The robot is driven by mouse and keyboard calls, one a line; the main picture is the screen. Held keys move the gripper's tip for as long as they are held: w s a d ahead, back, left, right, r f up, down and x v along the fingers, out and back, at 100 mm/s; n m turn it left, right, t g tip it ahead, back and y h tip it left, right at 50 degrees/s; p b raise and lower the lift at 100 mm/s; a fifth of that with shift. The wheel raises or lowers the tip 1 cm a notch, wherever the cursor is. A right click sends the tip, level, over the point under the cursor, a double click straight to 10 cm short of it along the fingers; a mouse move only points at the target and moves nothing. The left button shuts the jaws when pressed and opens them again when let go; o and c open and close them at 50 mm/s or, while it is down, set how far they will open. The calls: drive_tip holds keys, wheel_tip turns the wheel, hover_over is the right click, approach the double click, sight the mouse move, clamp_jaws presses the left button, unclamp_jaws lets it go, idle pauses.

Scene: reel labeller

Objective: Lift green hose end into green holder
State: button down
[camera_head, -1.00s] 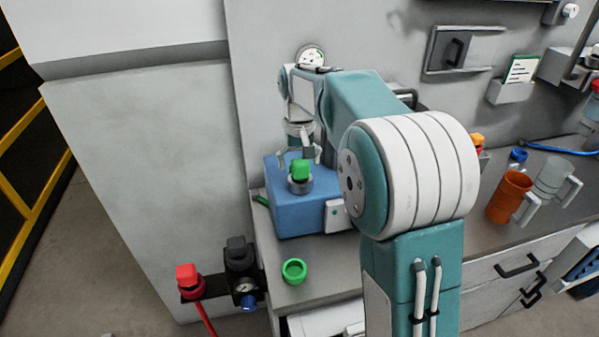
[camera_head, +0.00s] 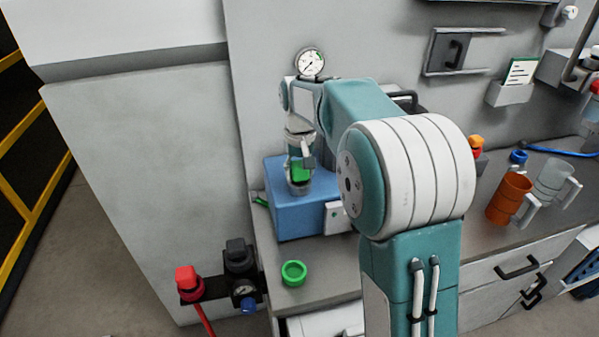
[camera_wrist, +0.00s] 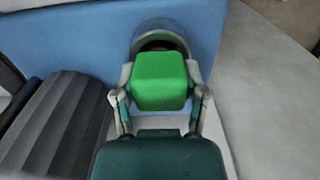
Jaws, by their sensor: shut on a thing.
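The green hose end (camera_head: 301,172) is a block-shaped green piece at a round grey metal collar (camera_head: 299,188) on the blue box (camera_head: 330,192). My gripper (camera_head: 301,160) is shut on it from above. In the wrist view the green hose end (camera_wrist: 160,80) lies between the two fingers of my gripper (camera_wrist: 159,95), with the dark opening of the collar (camera_wrist: 160,42) just beyond it. Whether it still sits in the collar is hard to tell. The green holder (camera_head: 293,272), a ring-shaped green cup, stands empty on the bench in front of the box.
A red hose end (camera_head: 187,276) and a black fitting with a gauge (camera_head: 242,270) stand left of the bench edge. A round gauge (camera_head: 310,63) is behind my arm. Mugs (camera_head: 508,198) stand at right. Bench around the green holder is clear.

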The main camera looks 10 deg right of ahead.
sight(300, 164)
drive_tip(key=shift+r, duration=0.5)
wheel_tip(300, 164, up, 3)
drive_tip(key=shift+s+f, duration=0.15)
drive_tip(key=shift+f, duration=0.05)
drive_tip(key=s+d+r, duration=0.7)
drive_tip(key=s+r, duration=0.3)
drive_tip(key=s, duration=0.2)
wheel_tip(300, 164, up, 6)
drive_tip(key=shift+r, duration=0.15)
idle(0.4)
drive_tip(key=shift+a, duration=0.1)
idle(0.3)
